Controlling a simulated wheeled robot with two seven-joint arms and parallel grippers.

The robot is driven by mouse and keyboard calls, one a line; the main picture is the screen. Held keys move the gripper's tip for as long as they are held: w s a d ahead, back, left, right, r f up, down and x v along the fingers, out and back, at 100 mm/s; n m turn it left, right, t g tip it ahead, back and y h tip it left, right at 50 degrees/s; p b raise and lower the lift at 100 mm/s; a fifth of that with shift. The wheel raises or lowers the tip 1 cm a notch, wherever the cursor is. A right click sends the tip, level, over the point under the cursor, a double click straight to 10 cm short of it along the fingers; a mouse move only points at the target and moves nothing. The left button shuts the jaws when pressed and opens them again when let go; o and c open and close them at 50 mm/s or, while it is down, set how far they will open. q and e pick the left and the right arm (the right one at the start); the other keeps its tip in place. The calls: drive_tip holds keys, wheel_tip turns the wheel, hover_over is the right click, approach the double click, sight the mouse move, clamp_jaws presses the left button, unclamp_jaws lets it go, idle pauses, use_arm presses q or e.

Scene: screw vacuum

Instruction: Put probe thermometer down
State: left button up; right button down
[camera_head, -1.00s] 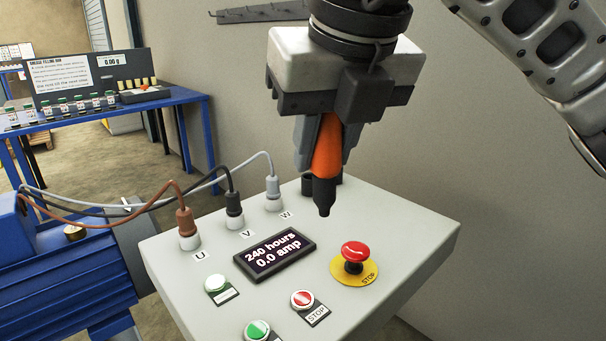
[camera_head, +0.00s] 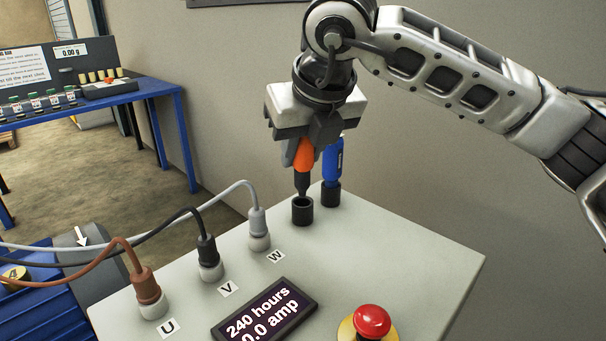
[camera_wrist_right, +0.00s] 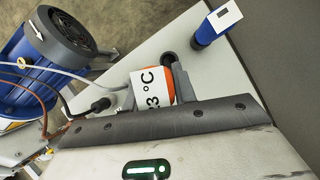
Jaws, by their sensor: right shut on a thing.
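The orange probe thermometer (camera_head: 304,155) is upright in my right gripper (camera_head: 303,163), which is shut on it. Its dark tip points down, just over the mouth of a black round holder (camera_head: 302,211) on the grey control box. I cannot tell whether the tip is slightly inside the mouth. In the right wrist view the thermometer's white display (camera_wrist_right: 152,90) reads about 23 °C, its first figure partly cut off, and it sits between the fingers. The black holder (camera_wrist_right: 168,58) shows beyond it. My left gripper is not in view.
A blue device (camera_head: 333,163) stands in a second black holder (camera_head: 331,194), close to the right of the thermometer. Cable plugs U, V and W (camera_head: 259,232), a display (camera_head: 264,312) and a red stop button (camera_head: 371,321) are on the control box (camera_head: 400,255). A wall rises behind.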

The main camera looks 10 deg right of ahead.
sight(303, 179)
drive_tip(key=shift+w+d+f, duration=0.1)
drive_tip(key=shift+w+f, duration=0.5)
drive_tip(key=shift+f, duration=0.05)
drive_tip(key=x, duration=0.3)
drive_tip(key=d+x, duration=0.1)
drive_tip(key=shift+a+f+p, duration=0.1)
drive_tip(key=shift+f+p, duration=0.2)
drive_tip(key=shift+f, duration=0.1)
drive_tip(key=shift+s+f, duration=0.1)
drive_tip(key=shift+f, duration=0.25)
drive_tip(key=shift+f, duration=0.15)
drive_tip(key=c, duration=1.1)
unclamp_jaws()
